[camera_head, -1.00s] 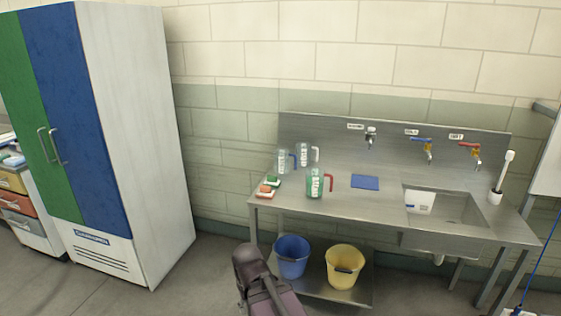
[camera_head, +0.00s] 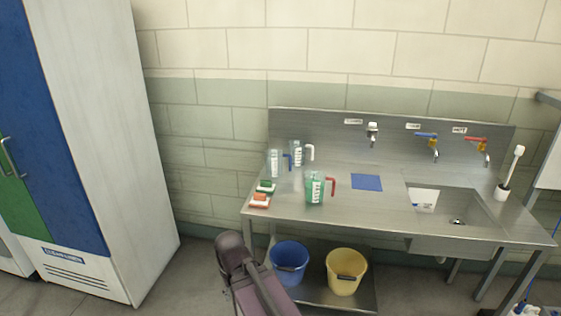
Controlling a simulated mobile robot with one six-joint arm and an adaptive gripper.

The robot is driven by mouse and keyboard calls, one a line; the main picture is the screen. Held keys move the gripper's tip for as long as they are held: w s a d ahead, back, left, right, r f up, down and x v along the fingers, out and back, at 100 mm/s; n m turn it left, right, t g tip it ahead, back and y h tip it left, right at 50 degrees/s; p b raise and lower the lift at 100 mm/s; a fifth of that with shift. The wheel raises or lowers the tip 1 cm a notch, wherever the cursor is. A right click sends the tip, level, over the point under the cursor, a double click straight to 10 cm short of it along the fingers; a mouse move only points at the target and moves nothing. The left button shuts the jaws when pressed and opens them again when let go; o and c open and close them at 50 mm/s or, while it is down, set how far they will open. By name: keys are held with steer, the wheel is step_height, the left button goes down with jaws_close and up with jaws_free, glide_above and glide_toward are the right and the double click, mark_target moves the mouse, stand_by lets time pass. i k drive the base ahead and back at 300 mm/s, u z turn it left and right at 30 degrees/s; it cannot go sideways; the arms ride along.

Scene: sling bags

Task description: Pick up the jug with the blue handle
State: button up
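The jug with the blue handle (camera_head: 274,163) stands upright at the back left of the steel sink table (camera_head: 330,221). It is clear, and its blue handle points right. A jug with a white handle (camera_head: 297,153) stands just behind it to the right. A jug with a red handle (camera_head: 315,188) stands in front of it to the right. Part of my arm shows at the bottom, in front of the table and below the jugs. My gripper's fingers cannot be made out.
Two scrubbing brushes (camera_head: 261,199) lie at the table's left edge, near the jugs. A blue cloth (camera_head: 367,182) lies left of the sink basin (camera_head: 452,212). A blue bucket (camera_head: 289,262) and a yellow bucket (camera_head: 345,271) stand on the lower shelf. A tall cabinet (camera_head: 110,140) stands at left.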

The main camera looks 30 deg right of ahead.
mark_target(273, 157)
steer(key=z, duration=0.6)
steer(key=i, duration=0.85)
steer(key=z, duration=0.6)
